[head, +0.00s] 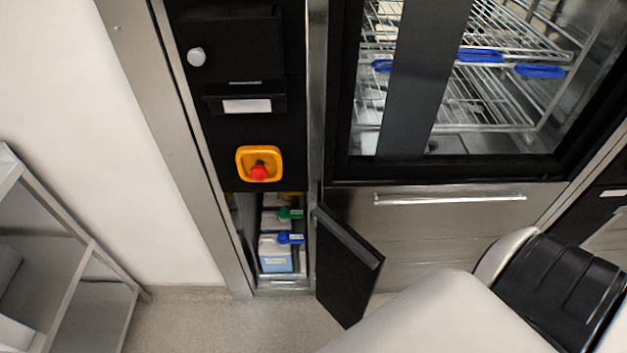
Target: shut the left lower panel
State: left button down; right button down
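The left lower panel (342,268) is a black door hinged on its right side. It stands open, swung out toward me beside the lower compartment (247,231) of the left washer column. Inside the compartment are white containers (276,260) with blue and green caps. Neither of my grippers shows in the head view. A white and black part of my own body fills the lower right and comes close to the panel's lower right side in the picture.
Above the compartment are a red emergency button on a yellow plate (243,163) and a black control face. A glass washer door (375,170) with racks behind it is at right. A metal shelf (66,262) stands at left. The floor (190,320) between is clear.

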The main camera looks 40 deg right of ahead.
aim_at(349, 268)
jog(key=k+l+u, duration=0.15)
jog(key=l, duration=0.25)
jog(key=l+u, duration=0.15)
jog(key=l, duration=0.3)
jog(key=k+l+u, duration=0.15)
jog(key=l, duration=0.25)
jog(key=k+l+u, duration=0.1)
jog(key=l, duration=0.25)
jog(key=k+l+u, duration=0.15)
jog(key=l, duration=0.25)
jog(key=k+l+u, duration=0.15)
jog(key=k+l, duration=0.1)
jog(key=l, duration=0.1)
